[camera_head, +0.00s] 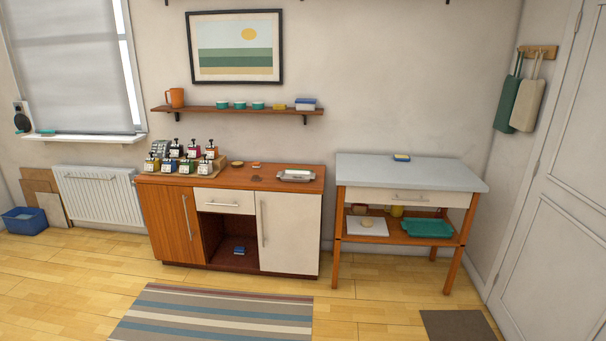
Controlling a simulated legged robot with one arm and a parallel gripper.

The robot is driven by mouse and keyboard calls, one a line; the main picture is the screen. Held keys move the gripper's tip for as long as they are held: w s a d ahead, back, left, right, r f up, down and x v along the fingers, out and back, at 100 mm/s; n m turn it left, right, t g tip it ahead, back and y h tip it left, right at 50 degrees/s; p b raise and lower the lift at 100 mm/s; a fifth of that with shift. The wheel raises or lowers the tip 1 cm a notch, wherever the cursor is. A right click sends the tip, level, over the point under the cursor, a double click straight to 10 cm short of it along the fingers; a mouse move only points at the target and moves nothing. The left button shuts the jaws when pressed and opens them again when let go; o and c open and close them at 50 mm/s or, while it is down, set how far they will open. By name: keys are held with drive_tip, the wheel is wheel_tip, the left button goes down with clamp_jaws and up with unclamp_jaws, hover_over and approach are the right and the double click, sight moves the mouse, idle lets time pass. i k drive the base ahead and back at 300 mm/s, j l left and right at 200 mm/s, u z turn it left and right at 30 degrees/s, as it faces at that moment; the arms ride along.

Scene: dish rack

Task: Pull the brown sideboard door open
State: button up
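The sideboard (312,187) stands against the back wall, left of the middle of the view. Its brown door (167,225) is at the left end and looks shut. A vertical metal bar handle (188,217) runs along the right side of that door. To its right are a white drawer (224,197) above an open compartment, then a white door (290,238) with its own bar handle (262,223). My gripper is not in view.
A striped rug (215,315) lies on the wooden floor before the sideboard. A radiator (98,195) stands left, a side table (410,172) right. Several dispenser bottles (192,151) stand on the sideboard top above the brown door. The floor before that door is clear.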

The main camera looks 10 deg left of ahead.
sight(170, 214)
drive_tip(key=i+u, duration=0.25)
drive_tip(key=i, duration=0.35)
drive_tip(key=i+l+u, duration=0.1)
drive_tip(key=i+u, duration=0.15)
drive_tip(key=i, duration=0.35)
drive_tip(key=i+l+u, duration=0.25)
drive_tip(key=i, duration=0.35)
drive_tip(key=i+j, duration=0.75)
drive_tip(key=i, duration=0.3)
drive_tip(key=i+j, duration=0.65)
drive_tip(key=j, duration=0.15)
drive_tip(key=i+j+z, duration=0.1)
drive_tip(key=i+j, duration=0.15)
drive_tip(key=j, duration=0.15)
